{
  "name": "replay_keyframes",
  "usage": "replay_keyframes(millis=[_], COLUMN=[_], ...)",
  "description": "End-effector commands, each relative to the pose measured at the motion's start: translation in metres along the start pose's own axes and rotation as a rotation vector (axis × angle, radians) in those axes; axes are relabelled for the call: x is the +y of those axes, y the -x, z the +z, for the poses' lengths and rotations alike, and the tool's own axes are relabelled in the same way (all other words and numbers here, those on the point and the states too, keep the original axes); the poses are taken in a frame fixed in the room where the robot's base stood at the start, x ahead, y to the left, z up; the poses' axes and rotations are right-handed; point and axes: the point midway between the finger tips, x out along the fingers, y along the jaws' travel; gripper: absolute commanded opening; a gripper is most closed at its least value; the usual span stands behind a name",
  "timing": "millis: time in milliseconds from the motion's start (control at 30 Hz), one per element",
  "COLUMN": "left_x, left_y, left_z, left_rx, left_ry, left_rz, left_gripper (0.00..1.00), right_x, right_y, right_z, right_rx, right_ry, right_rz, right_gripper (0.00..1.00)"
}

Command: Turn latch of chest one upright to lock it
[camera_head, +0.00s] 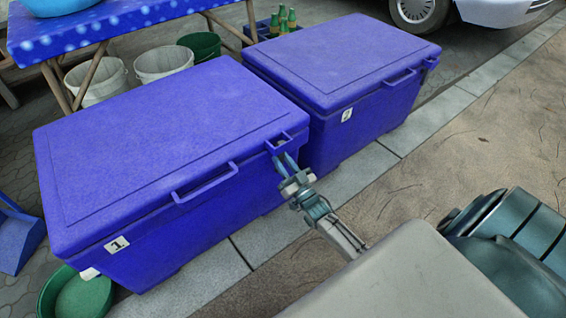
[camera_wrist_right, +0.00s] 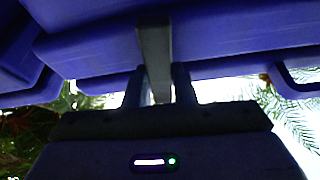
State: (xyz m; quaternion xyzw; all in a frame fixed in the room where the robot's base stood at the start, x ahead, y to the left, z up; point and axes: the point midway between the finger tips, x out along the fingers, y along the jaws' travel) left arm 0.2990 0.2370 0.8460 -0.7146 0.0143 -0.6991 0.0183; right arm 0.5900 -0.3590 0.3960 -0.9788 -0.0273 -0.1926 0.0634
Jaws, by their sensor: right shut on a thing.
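Chest one (camera_head: 165,140) is a closed blue chest with a white "1" label on its front. A bracket (camera_head: 279,144) sticks out from its lid near the right front corner. My right gripper (camera_head: 284,163) is at the front just below that bracket. In the right wrist view its fingers (camera_wrist_right: 159,88) are shut around a narrow grey bar, the latch (camera_wrist_right: 154,50), which stands roughly upright against the blue chest. In the head view the fingers mostly hide the latch. My left gripper is not in view.
A second blue chest (camera_head: 340,60), labelled "2", stands behind to the right. A green tub (camera_head: 78,298) is by chest one's left front corner. Buckets (camera_head: 165,63) and a table with a blue cloth (camera_head: 90,30) stand behind. The pavement (camera_head: 420,190) to the right is open.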

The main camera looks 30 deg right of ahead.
Motion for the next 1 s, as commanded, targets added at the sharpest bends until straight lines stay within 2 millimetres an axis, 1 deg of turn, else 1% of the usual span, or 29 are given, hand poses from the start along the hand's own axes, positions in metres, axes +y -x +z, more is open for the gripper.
replay_keyframes(millis=[133, 333, 833, 867, 933, 967, 1000], left_x=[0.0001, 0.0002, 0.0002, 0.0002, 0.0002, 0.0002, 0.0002], left_y=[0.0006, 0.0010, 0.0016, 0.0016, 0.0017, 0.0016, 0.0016], left_z=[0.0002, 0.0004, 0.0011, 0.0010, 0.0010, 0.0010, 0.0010], left_rx=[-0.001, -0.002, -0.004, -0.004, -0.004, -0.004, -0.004], left_ry=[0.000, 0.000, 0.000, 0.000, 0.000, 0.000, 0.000], left_rz=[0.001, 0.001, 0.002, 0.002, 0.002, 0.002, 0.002], left_gripper=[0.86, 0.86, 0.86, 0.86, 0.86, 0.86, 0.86], right_x=[0.0005, 0.0005, 0.0005, 0.0005, 0.0006, 0.0006, 0.0006], right_y=[0.0015, 0.0015, 0.0015, 0.0015, 0.0013, 0.0012, 0.0010], right_z=[0.0014, 0.0012, 0.0012, 0.0012, 0.0011, 0.0010, 0.0008], right_rx=[-0.004, -0.003, -0.003, -0.003, -0.002, -0.002, -0.002], right_ry=[0.063, 0.107, 0.122, 0.122, 0.121, 0.121, 0.121], right_rz=[-0.025, -0.044, -0.050, -0.050, -0.050, -0.050, -0.050], right_gripper=[0.01, 0.01, 0.01, 0.29, 0.43, 0.45, 0.45])
